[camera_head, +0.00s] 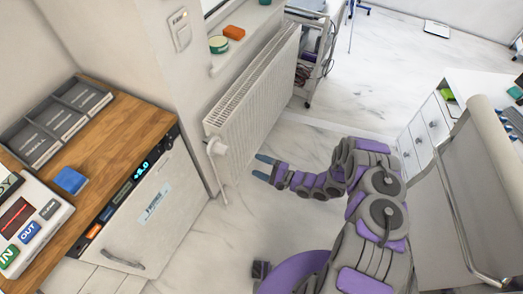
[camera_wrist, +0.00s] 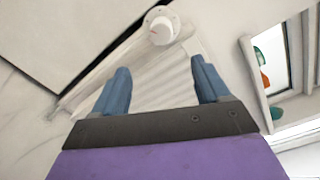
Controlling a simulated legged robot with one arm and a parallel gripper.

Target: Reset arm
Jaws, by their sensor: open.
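My gripper (camera_head: 264,167) is at the end of my purple and grey arm, held out over the floor in front of the white radiator (camera_head: 255,92). In the wrist view its two blue fingers (camera_wrist: 160,92) stand wide apart with nothing between them. The radiator's ribbed face (camera_wrist: 165,75) and its round white valve knob (camera_wrist: 162,28) show beyond the fingers. The gripper appears apart from the radiator. The arm is bent, with its forearm reaching left in the head view.
A wooden counter (camera_head: 125,133) at the left holds a blue block (camera_head: 70,181), a grey divided tray (camera_head: 58,120) and a machine with IN and OUT buttons (camera_head: 28,222). A cart (camera_head: 312,60) stands behind the radiator. White drawers (camera_head: 430,130) are at the right. The marble floor is mostly clear.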

